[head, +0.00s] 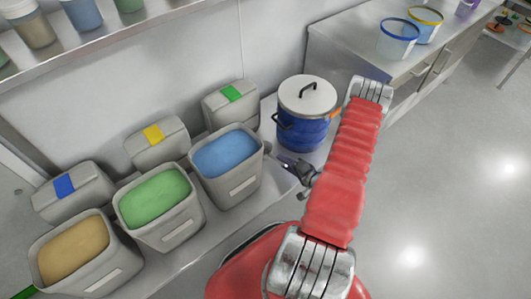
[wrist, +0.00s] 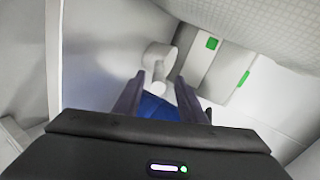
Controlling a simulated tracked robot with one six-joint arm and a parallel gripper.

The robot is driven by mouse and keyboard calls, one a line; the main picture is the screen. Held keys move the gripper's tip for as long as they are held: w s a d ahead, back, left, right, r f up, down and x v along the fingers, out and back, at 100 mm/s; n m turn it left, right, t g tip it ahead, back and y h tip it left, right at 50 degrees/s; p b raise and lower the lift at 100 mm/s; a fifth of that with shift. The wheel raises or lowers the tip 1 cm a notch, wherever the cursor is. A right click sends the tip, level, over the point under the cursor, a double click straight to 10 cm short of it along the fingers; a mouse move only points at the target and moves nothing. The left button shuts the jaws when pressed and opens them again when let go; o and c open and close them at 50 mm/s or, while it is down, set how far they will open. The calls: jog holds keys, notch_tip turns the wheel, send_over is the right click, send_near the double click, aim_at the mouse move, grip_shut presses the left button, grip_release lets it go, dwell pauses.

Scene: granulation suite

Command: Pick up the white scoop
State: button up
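My gripper (head: 292,166) is low over the bench, between the grey bin of blue powder (head: 227,152) and the blue drum. In the wrist view, my gripper (wrist: 160,88) has its two dark fingers apart, with a clear gap between them. A pale rounded piece (wrist: 159,57) shows just past the fingertips, in line with the gap; it looks like part of the white scoop, but its full shape is hidden. A blue patch shows between the fingers, and I cannot tell what it belongs to. I cannot make out the scoop in the head view.
The blue drum (head: 302,132) with a white lid stands close behind my gripper. Bins of green powder (head: 154,197) and tan powder (head: 74,252) stand to the left. Closed grey bins with coloured labels stand along the wall, including a green-labelled one (head: 229,106). Open floor lies right.

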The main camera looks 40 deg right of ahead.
aim_at(272, 156)
jog(key=shift+x, duration=2.6)
jog(key=shift+a+f, duration=0.1)
jog(key=shift+f, duration=0.1)
jog(key=shift+s, duration=0.1)
jog(key=shift+c, duration=0.3)
grip_shut()
